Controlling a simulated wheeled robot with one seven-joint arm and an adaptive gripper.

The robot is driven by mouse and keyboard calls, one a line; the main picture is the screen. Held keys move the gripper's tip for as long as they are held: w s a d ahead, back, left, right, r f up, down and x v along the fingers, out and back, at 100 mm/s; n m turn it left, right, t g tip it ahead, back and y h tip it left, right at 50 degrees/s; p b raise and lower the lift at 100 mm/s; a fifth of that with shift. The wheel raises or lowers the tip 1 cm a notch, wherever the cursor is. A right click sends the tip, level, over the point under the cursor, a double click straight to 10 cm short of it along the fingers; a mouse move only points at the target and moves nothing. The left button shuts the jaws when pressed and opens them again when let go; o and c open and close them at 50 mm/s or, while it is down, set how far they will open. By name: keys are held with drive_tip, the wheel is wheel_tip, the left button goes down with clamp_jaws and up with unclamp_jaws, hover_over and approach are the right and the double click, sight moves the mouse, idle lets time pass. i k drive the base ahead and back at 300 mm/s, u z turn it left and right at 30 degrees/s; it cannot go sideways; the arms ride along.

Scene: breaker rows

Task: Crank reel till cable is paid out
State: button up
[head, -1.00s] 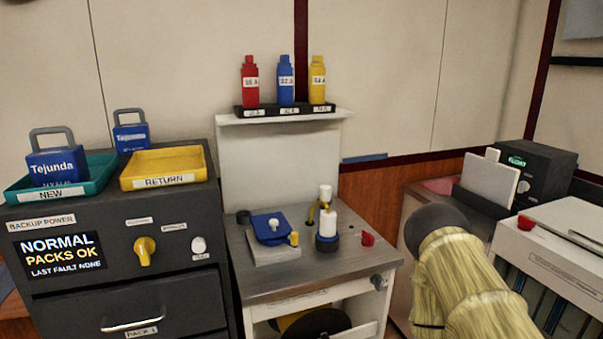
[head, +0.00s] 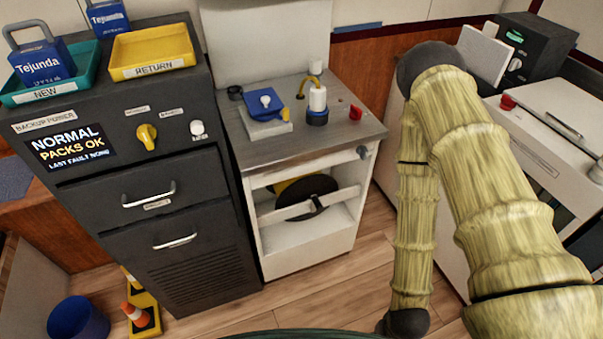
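The reel (head: 312,193) is a dark disc with a yellow part behind it, in the open compartment of the white cabinet (head: 258,222). A pale bar crosses in front of the disc and hides part of it. A small grey knob or crank (head: 363,152) sits at the upper right of the cabinet's front, under the grey worktop. I cannot tell whether it drives the reel, and I see no loose cable. My yellow-sleeved arm is on the right, to the right of the cabinet. My gripper is not in view.
The worktop (head: 270,151) bears a blue-lidded device (head: 264,103), a white post with a blue base (head: 317,103) and a red knob (head: 355,112). A dark drawer cabinet (head: 195,235) stands left. A blue bin (head: 78,320) and orange cone (head: 136,314) are at lower left. Wooden floor before the white cabinet is clear.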

sight(307, 187)
drive_tip(key=z, duration=1.6)
drive_tip(key=k, duration=0.85)
drive_tip(key=u, duration=1.1)
drive_tip(key=i, duration=0.45)
drive_tip(key=z, duration=0.05)
